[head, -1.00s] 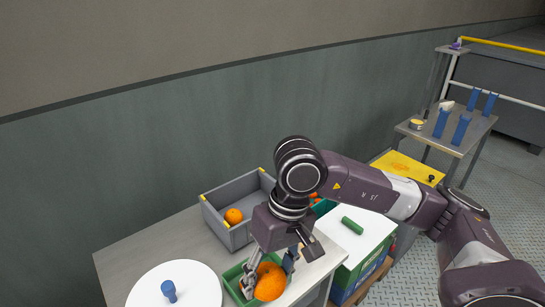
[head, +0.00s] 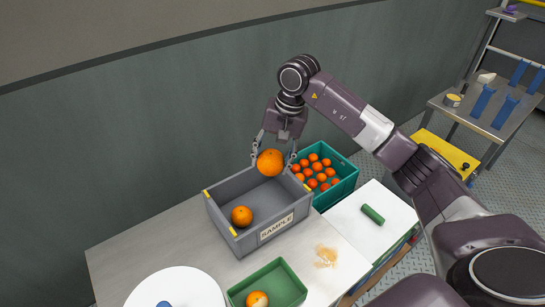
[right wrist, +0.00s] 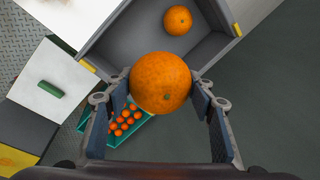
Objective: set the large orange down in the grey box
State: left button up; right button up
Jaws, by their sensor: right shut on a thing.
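The large orange (head: 270,162) is held between the fingers of my right gripper (head: 272,158), above the far right part of the grey box. In the right wrist view the large orange (right wrist: 161,83) sits between both finger pads (right wrist: 163,108). The grey box (head: 278,229) stands on the table with a "SAMPLE" label on its front and yellow corner marks. A smaller orange (head: 241,216) lies inside it at the left; it also shows in the right wrist view (right wrist: 177,20). The rest of the box floor is clear. My left gripper is out of view.
A green tray (head: 287,271) holding one orange (head: 257,299) stands in front of the box. A teal crate (head: 343,186) full of small oranges is behind right. A white plate (head: 190,285) is at front left. A pulp stain (head: 326,256) marks the table.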

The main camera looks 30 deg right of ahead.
jog(key=shift+w+d+m, duration=0.15)
jog(key=shift+d+m, duration=0.15)
jog(key=shift+w+f, duration=0.15)
jog(key=shift+w, duration=0.05)
jog(key=shift+d+f+b, duration=0.1)
jog(key=shift+b, duration=0.3)
jog(key=b+x, duration=0.3)
jog(key=s+d+b+x, duration=0.1)
jog(key=b+x, duration=0.2)
jog(key=x, duration=0.1)
jog(key=d+b+x, duration=0.1)
jog(key=b+x, duration=0.2)
jog(key=x, duration=0.1)
jog(key=shift+s+a+f, duration=0.1)
jog(key=shift+s+f, duration=0.15)
jog(key=shift+s, duration=0.1)
pick_arm(q)
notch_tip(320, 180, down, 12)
jog(key=b, duration=0.1)
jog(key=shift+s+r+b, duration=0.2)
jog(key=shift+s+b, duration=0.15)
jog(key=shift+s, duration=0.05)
pick_arm(e)
jog(key=shift+x, duration=0.75)
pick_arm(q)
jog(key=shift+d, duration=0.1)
pick_arm(e)
jog(key=shift+s+f, duration=0.1)
jog(key=shift+f, duration=0.05)
